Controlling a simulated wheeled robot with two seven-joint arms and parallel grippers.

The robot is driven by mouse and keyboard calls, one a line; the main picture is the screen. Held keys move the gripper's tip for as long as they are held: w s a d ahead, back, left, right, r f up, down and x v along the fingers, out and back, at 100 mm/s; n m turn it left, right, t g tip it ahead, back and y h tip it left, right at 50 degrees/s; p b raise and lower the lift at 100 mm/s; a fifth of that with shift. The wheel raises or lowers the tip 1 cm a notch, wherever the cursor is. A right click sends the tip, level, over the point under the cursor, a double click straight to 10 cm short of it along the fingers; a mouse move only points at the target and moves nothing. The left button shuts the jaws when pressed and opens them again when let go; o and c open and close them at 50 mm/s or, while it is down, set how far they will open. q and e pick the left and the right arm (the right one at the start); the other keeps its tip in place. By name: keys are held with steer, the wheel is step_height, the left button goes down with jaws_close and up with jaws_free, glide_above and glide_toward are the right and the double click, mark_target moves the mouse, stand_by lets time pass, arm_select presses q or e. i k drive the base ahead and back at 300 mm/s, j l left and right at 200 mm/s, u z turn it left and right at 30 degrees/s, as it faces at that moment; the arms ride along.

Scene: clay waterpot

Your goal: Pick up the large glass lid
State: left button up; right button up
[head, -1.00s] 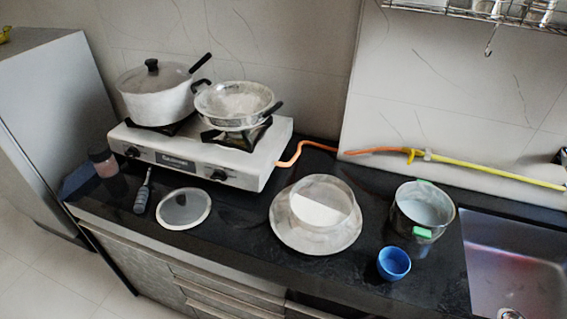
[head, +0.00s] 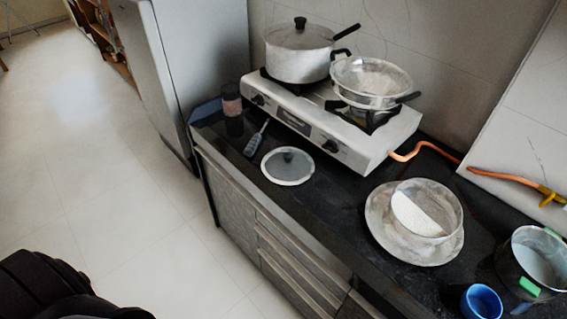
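Another lid (head: 299,34) with a black knob sits on the white pot (head: 300,66) on the stove's left burner. I cannot tell for certain which of the two is the large one. A black part of my own body shows at the bottom left. Neither gripper's fingers are in view.
The gas stove (head: 317,144) also carries a strainer-like pan (head: 372,77). A dark-handled tool (head: 256,138) and a jar (head: 232,100) are left of the counter lid. A plate with a bowl (head: 428,208), a blue cup (head: 482,302) and a metal pot (head: 540,258) are to the right. The floor (head: 120,190) is clear.

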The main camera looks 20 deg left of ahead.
mark_target(286, 165)
steer(key=z, duration=1.2)
steer(key=j, duration=0.6)
steer(key=k+j+u, duration=0.1)
steer(key=j, duration=0.45)
